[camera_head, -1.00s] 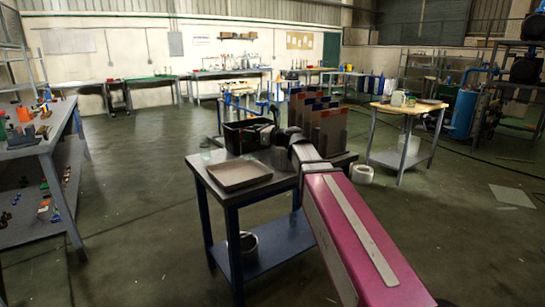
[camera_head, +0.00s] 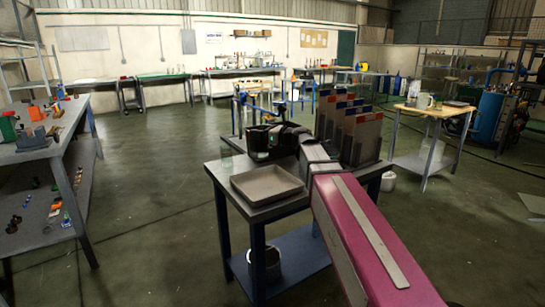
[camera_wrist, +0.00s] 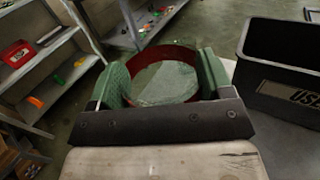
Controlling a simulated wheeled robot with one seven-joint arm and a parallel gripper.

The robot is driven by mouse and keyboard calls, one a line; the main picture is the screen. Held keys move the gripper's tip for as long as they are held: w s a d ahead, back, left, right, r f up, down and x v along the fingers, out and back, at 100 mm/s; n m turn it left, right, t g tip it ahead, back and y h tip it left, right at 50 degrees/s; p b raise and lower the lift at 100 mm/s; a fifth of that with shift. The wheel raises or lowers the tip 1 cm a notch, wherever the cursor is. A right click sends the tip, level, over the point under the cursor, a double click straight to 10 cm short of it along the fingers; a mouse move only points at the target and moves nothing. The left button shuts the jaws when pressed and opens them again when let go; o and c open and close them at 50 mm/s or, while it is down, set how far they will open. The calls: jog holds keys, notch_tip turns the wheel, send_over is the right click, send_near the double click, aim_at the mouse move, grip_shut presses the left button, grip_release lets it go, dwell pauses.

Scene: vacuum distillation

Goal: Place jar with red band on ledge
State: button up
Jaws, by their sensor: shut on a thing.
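The jar with the red band (camera_wrist: 165,78) is between the two green-padded fingers of my gripper (camera_wrist: 162,82) in the wrist view. The red band shows as a ring around the clear, greenish glass. My gripper is shut on the jar from both sides. In the head view my gripper (camera_head: 281,139) is over the back of the dark table, where the jar is hard to make out. I cannot tell whether the jar touches anything below. No thing in view can be surely told as the ledge.
A black bin (camera_wrist: 285,65) marked "USED" is close on the right in the wrist view. A shallow tray (camera_head: 267,184) lies on the dark table (camera_head: 300,205), with a folder rack (camera_head: 352,137) at its right. A bench (camera_head: 50,145) stands left. Open floor (camera_head: 160,200) lies between.

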jog(key=w+a+f, duration=0.7)
jog(key=f, duration=0.3)
jog(key=shift+a+f, duration=0.15)
jog(key=shift+a, duration=0.2)
jog(key=shift+f, duration=0.1)
jog(key=o, duration=1.3)
jog(key=shift+c, duration=0.2)
